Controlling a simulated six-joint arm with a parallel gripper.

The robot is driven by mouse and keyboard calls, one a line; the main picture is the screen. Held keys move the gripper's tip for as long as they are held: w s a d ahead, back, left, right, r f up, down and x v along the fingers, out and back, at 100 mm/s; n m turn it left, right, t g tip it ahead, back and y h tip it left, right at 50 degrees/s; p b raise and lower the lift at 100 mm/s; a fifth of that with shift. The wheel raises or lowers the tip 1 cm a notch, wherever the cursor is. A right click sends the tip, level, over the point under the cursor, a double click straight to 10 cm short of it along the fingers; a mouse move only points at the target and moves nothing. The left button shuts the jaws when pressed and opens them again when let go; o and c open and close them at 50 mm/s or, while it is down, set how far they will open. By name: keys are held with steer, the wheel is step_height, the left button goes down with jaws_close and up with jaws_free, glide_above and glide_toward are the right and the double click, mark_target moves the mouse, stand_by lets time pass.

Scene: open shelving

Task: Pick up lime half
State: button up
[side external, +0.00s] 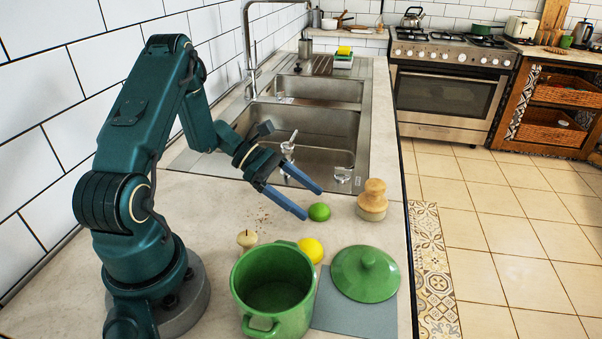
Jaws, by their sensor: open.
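A small green lime half (319,212) lies on the pale countertop, right of the middle of the side external view. Its cut face does not show. My gripper (314,203) reaches out from the left above the counter. Its two blue fingers are spread apart with nothing between them. In the picture the fingertips are just left of and above the lime; I cannot tell the exact height gap. No contact with the lime is visible.
A wooden-topped brush (373,200) stands right of the lime. A yellow lemon (311,250), a green pot (274,287), its lid (365,273) on a grey mat (340,318) and a pale round item (247,239) are nearer. The sink (310,140) lies behind.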

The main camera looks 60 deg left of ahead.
steer(key=shift+x, duration=1.05)
jaws_close()
